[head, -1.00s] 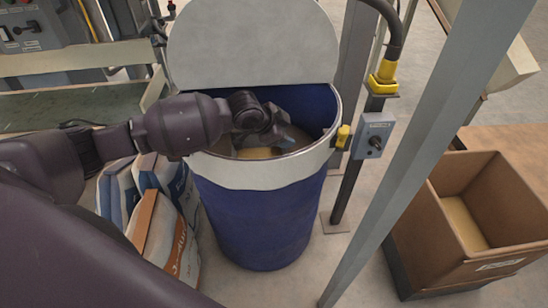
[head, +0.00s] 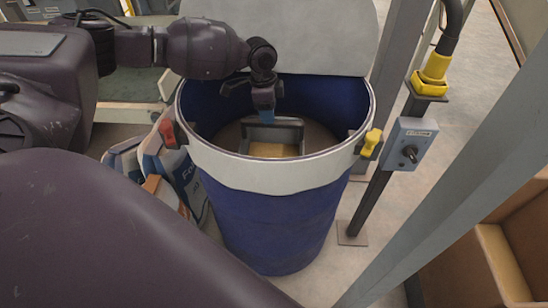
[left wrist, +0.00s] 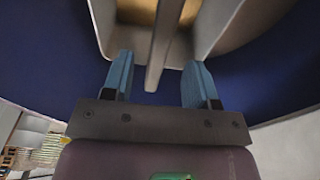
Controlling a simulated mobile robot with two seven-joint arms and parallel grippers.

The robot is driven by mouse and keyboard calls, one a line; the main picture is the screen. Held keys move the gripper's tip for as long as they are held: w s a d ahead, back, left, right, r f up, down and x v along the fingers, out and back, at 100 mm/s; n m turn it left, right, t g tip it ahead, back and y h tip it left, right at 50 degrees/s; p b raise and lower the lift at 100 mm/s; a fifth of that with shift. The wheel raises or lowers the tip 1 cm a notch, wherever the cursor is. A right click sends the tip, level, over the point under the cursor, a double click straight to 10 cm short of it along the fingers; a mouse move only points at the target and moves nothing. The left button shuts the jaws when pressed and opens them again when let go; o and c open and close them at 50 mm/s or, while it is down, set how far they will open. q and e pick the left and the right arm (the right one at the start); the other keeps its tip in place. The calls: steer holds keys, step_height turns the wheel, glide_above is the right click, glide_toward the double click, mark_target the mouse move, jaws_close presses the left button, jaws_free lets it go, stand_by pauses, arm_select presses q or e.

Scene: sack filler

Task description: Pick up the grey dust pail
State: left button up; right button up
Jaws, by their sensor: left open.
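The grey dust pail (head: 288,134) sits inside the blue drum (head: 268,222), with tan material in it. My left gripper (head: 264,117) is at the drum's mouth, pointing down at the pail's back left part. In the left wrist view, the gripper's two blue fingers (left wrist: 158,82) are apart. The end of a grey bar of the pail (left wrist: 163,50) shows in line with the gap between them. I cannot tell whether the fingers touch it. The pail's lower part is hidden by the drum wall. My right gripper is not in view.
A pale round lid (head: 285,35) stands up behind the drum. Yellow (head: 371,143) and red (head: 167,133) clamps sit at the rim. A post with a switch box (head: 410,144) is on the right, sacks (head: 172,165) on the left, and a brown box (head: 510,245) lower right.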

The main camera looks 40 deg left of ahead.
mark_target(273, 127)
arm_select(q)
steer(key=f, duration=0.5)
steer(key=d+f+b, duration=0.1)
steer(key=f, duration=0.1)
steer(key=shift+w+f, duration=0.15)
steer(key=shift+w, duration=0.25)
jaws_close()
